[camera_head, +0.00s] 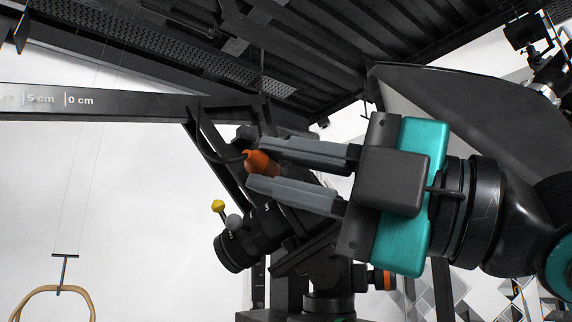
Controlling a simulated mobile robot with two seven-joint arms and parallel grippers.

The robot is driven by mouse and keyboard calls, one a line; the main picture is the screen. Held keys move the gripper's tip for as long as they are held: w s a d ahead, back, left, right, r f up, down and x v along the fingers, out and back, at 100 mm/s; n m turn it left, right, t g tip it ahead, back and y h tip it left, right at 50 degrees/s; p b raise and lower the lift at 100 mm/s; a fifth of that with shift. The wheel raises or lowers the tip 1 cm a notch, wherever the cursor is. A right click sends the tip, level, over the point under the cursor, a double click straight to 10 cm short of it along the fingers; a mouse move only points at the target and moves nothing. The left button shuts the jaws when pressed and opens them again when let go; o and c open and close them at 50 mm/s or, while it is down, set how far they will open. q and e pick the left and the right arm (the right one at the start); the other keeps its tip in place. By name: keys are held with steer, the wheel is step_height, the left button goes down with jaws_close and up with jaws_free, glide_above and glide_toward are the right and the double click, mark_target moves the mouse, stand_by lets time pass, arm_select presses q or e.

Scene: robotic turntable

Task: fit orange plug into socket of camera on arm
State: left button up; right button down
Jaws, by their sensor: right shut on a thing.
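The orange plug (260,162) is between the fingertips of my right gripper (262,172), which is shut on it. A dark cable runs from the plug's left side up toward the black arm. The gripper comes in from the right, with grey fingers and a teal and black body. The camera (250,238), black with a lens pointing down left, sits on the arm just below the fingers. Its socket is not discernible; the fingers cover part of the camera's upper side. My left gripper is not clearly in view.
A black arm with a centimetre scale (90,102) crosses the upper left. A yellow ball knob (218,205) and a grey one (235,222) stick up by the camera. Dark panels lie overhead; the left background is clear white.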

steer(key=shift+w+d+p, duration=0.3)
steer(key=shift+w+p, duration=0.05)
steer(key=shift+w, duration=0.55)
steer(key=shift+w+d+p, duration=0.3)
steer(key=shift+w+p, duration=0.1)
steer(key=shift+w, duration=0.5)
steer(key=shift+w+d+p, duration=0.3)
steer(key=shift+w+p, duration=0.05)
steer(key=shift+w, duration=0.55)
steer(key=shift+p, duration=0.6)
steer(key=shift+w+d+p, duration=0.2)
steer(key=shift+w+p, duration=0.05)
steer(key=shift+w, duration=0.25)
steer(key=shift+w+d+p, duration=0.15)
steer(key=shift+w+p, duration=0.05)
steer(key=shift+w, duration=0.3)
steer(key=shift+w+d, duration=0.15)
steer(key=shift+w, duration=0.2)
